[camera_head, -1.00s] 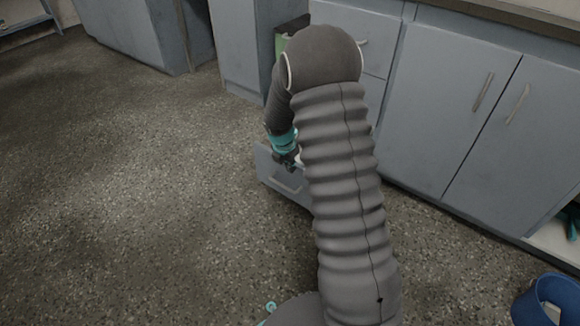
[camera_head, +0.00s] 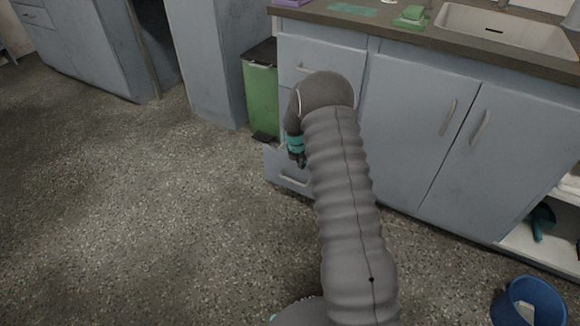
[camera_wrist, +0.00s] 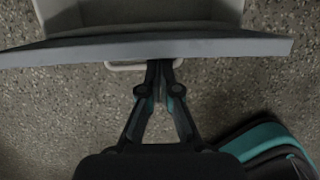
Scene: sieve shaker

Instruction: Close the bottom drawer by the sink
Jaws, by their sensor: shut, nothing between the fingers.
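The bottom drawer (camera_head: 288,160) by the sink is a blue-grey drawer, partly open and standing out from the cabinet, low at its left end. My arm hides its right part in the head view. In the wrist view its front panel (camera_wrist: 230,46) runs across the picture, with part of the open inside beyond it. Its pale bar handle (camera_wrist: 125,66) is on the outer face. My gripper (camera_wrist: 160,66) is shut and empty, its tips at the outer face beside the handle; I cannot tell whether they touch. It also shows in the head view (camera_head: 302,161).
A green bin (camera_head: 261,100) stands just left of the drawer cabinet. The sink (camera_head: 505,30) is in the counter at upper right. A blue bucket (camera_head: 528,302) stands on the floor at lower right. The floor to the left is clear.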

